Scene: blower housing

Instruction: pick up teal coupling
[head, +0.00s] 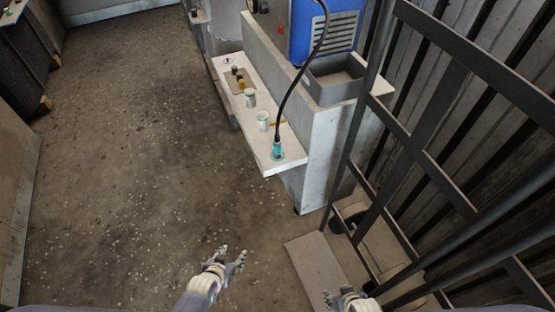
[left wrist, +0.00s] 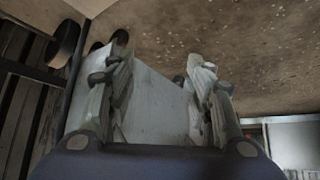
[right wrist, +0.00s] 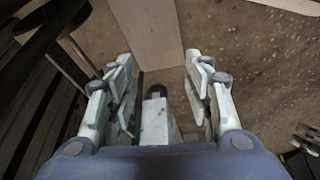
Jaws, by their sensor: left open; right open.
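The teal coupling (head: 277,151) stands at the near end of a white shelf (head: 258,145) in the head view, with a black cable (head: 290,95) rising from its top. My left gripper (head: 233,256) is open and empty over the floor, below and in front of the shelf, well apart from the coupling. Its spread fingers (left wrist: 160,85) also show in the left wrist view. My right gripper (head: 338,296) is open at the bottom edge of the head view, and its fingers show in the right wrist view (right wrist: 157,80). Neither wrist view shows the coupling.
Two pale cylinders (head: 262,121) and a small brown block (head: 238,80) stand along the shelf. A blue machine (head: 322,35) and a grey bin (head: 335,80) are behind. A dark metal frame (head: 415,130) blocks the right side. The floor (head: 130,170) at left is open.

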